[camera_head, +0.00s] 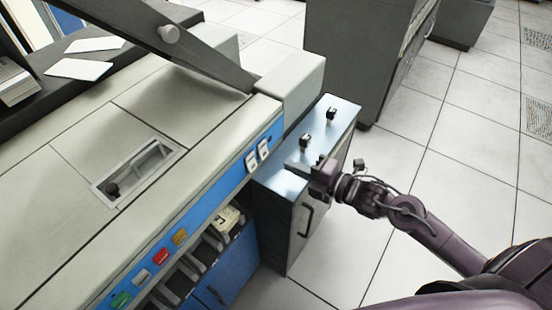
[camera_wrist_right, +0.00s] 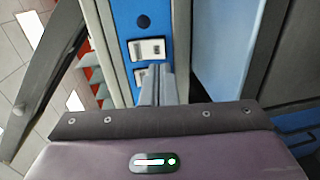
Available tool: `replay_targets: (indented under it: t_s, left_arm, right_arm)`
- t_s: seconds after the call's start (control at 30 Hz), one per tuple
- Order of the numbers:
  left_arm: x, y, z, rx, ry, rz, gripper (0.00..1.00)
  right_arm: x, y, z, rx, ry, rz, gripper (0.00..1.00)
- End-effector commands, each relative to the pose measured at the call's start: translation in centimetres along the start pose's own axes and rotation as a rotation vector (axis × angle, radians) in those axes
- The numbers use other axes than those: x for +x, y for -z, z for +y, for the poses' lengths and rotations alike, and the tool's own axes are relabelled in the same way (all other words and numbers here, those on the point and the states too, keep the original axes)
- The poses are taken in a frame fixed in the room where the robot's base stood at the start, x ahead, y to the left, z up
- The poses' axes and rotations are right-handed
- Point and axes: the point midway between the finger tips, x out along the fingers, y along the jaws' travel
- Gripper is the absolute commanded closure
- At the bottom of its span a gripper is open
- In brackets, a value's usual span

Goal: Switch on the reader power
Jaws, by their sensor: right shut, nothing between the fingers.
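The card reader (camera_head: 215,150) is a large pale grey machine with a blue front strip. Two white switches sit on that strip near its right end, one (camera_head: 251,160) left of the other (camera_head: 264,149). In the right wrist view one white switch (camera_wrist_right: 147,50) shows clear and the other (camera_wrist_right: 139,76) is partly covered by my fingers. Their labels are too small to read. My right gripper (camera_head: 298,168) is shut and empty, to the right of the switches and apart from them in the head view. Its shut fingers (camera_wrist_right: 158,88) point toward the blue strip. My left gripper is out of view.
Green (camera_head: 121,299), white (camera_head: 142,276), red (camera_head: 160,256) and orange (camera_head: 180,236) buttons line the strip's lower left. A grey cabinet (camera_head: 296,222) with black knobs on top stands under my right gripper. Open tiled floor (camera_head: 430,125) lies to the right.

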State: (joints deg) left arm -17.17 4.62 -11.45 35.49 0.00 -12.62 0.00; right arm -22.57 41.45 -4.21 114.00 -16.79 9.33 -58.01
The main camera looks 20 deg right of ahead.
Motion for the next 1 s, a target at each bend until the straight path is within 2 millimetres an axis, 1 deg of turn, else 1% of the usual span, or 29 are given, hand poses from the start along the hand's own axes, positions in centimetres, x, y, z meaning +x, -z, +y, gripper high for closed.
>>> replay_targets:
  t_s: [0.03, 0.2, 0.4, 0.53, 0.8, 0.9, 0.93, 0.97, 1.0]
  left_arm:
    - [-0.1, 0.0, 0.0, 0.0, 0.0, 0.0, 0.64]
    - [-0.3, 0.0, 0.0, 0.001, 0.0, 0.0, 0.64]
    - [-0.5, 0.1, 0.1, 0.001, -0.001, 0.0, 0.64]
    - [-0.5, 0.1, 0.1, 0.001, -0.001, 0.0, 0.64]
    - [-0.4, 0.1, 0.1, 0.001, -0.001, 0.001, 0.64]
    - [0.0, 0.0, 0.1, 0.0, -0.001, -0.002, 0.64]
    - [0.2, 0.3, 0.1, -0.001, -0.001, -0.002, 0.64]
    - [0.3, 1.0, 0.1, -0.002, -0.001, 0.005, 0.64]
    - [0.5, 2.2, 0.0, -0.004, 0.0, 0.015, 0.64]
  right_arm:
    - [1.0, -0.1, 0.2, 0.0, -0.004, -0.003, 1.0]
    - [3.5, -0.1, 0.2, 0.001, -0.002, -0.001, 1.0]
    - [5.2, 0.0, 0.1, 0.001, 0.0, -0.001, 1.0]
    - [5.6, 0.0, 0.0, 0.0, 0.002, 0.0, 1.0]
    - [5.6, 0.0, -0.1, 0.0, 0.002, 0.0, 1.0]
    - [5.7, 0.0, -0.3, 0.0, -0.007, 0.0, 1.0]
    - [5.8, 0.0, -0.4, 0.0, -0.013, 0.0, 1.0]
    - [5.9, 0.0, -0.5, 0.0, -0.022, 0.0, 1.0]
    - [6.1, 0.0, -0.7, 0.001, -0.035, 0.0, 1.0]
